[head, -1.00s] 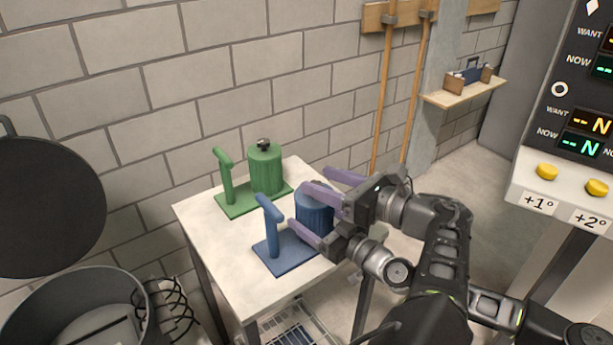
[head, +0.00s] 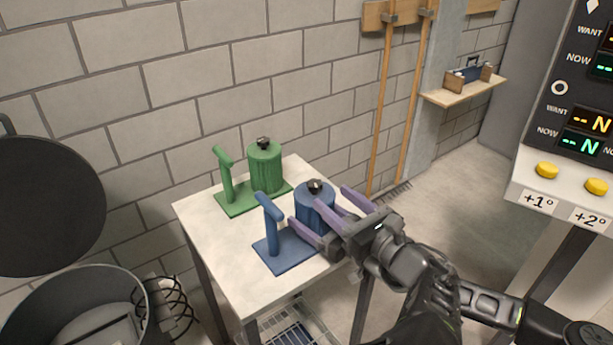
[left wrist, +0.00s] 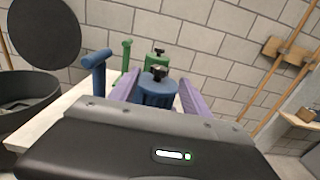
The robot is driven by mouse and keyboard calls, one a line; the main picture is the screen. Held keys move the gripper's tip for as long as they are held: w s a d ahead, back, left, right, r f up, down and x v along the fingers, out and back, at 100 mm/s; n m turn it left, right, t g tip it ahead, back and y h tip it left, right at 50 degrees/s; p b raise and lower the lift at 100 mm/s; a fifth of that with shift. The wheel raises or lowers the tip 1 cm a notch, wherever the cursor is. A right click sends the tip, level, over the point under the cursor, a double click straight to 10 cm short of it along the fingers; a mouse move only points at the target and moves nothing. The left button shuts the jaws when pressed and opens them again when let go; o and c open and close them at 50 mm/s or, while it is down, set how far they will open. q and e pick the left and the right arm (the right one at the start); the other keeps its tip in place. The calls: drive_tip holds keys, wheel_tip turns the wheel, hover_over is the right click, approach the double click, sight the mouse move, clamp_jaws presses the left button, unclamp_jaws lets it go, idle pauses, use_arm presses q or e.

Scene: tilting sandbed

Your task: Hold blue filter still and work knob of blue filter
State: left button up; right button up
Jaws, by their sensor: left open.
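The blue filter (head: 304,203) is a ribbed blue canister with a black knob (head: 314,186) on top. It stands on a flat blue base (head: 283,256) with an upright blue handle (head: 271,228) to its left. My left gripper (head: 318,204) is open, with purple fingers around the near side of the canister. In the left wrist view, the blue filter (left wrist: 157,92) and its knob (left wrist: 158,72) show between the two spread fingers. Whether a finger touches the canister, I cannot tell. My right gripper is not in view.
A similar green filter (head: 265,170) with a black knob stands behind on the same white table (head: 215,250). A grey drum (head: 75,300) with a raised round lid (head: 45,205) is at left. A control panel (head: 570,150) with yellow buttons is at right.

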use_arm(q)
drive_tip(key=x, duration=1)
drive_tip(key=shift+w+a, duration=0.2)
drive_tip(key=shift+w, duration=0.05)
drive_tip(key=shift+c, duration=0.5)
clamp_jaws()
